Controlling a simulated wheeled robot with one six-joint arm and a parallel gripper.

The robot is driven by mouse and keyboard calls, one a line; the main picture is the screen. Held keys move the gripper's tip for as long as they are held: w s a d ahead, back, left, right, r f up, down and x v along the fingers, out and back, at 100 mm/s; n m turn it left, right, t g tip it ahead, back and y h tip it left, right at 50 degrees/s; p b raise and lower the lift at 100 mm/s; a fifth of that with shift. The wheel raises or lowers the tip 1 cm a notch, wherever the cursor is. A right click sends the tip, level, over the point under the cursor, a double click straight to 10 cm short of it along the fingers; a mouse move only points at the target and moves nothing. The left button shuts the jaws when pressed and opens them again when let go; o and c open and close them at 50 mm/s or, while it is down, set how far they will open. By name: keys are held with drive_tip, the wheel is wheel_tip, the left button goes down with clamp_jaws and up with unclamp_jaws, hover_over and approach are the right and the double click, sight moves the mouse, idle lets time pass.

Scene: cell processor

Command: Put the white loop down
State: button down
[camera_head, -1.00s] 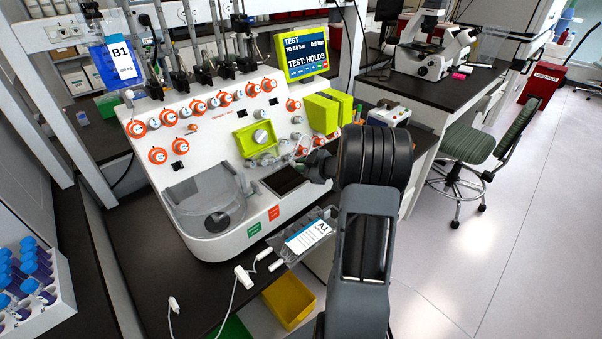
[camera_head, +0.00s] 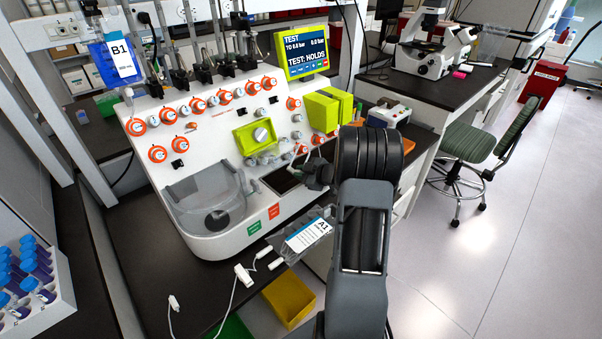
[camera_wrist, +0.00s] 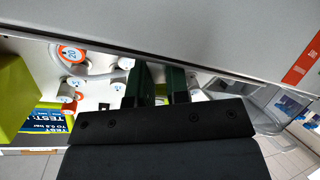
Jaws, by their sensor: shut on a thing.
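My gripper (camera_head: 317,175) is low at the right front of the white cell processor (camera_head: 222,150), over its dark recess (camera_head: 283,181). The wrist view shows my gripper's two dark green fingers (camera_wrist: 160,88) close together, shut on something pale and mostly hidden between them. A pale curved tube (camera_wrist: 98,76), seemingly part of the white loop, runs beside the fingers near an orange-ringed knob marked 20 (camera_wrist: 70,53).
A bag labelled A1 (camera_head: 305,236) lies at the bench's front edge, close to my arm. A lime-green block (camera_head: 322,112) and a screen (camera_head: 302,52) reading "TEST: HOLDS" are behind my gripper. A yellow bin (camera_head: 290,300) stands below the bench edge.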

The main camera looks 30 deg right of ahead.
drive_tip(key=shift+s+f, duration=0.15)
drive_tip(key=shift+f, duration=0.3)
drive_tip(key=c, duration=1.4)
unclamp_jaws()
drive_tip(key=shift+f, duration=0.15)
drive_tip(key=shift+r, duration=0.45)
drive_tip(key=r+v, duration=0.1)
drive_tip(key=v, duration=1.1)
drive_tip(key=w+a+r+m+h, duration=0.4)
drive_tip(key=a+r+m+h, duration=0.15)
drive_tip(key=r+h, duration=0.25)
drive_tip(key=s+a+f+m+g+y, duration=0.1)
drive_tip(key=s+a+g, duration=0.3)
drive_tip(key=s+a, duration=0.5)
drive_tip(key=s+a+f+m+g+y, duration=0.2)
drive_tip(key=s+a+g, duration=0.3)
drive_tip(key=s+a, duration=0.4)
drive_tip(key=a+m, duration=0.1)
drive_tip(key=a, duration=0.2)
drive_tip(key=shift+y, duration=0.3)
drive_tip(key=shift+r+m, duration=0.1)
drive_tip(key=shift+m, duration=0.15)
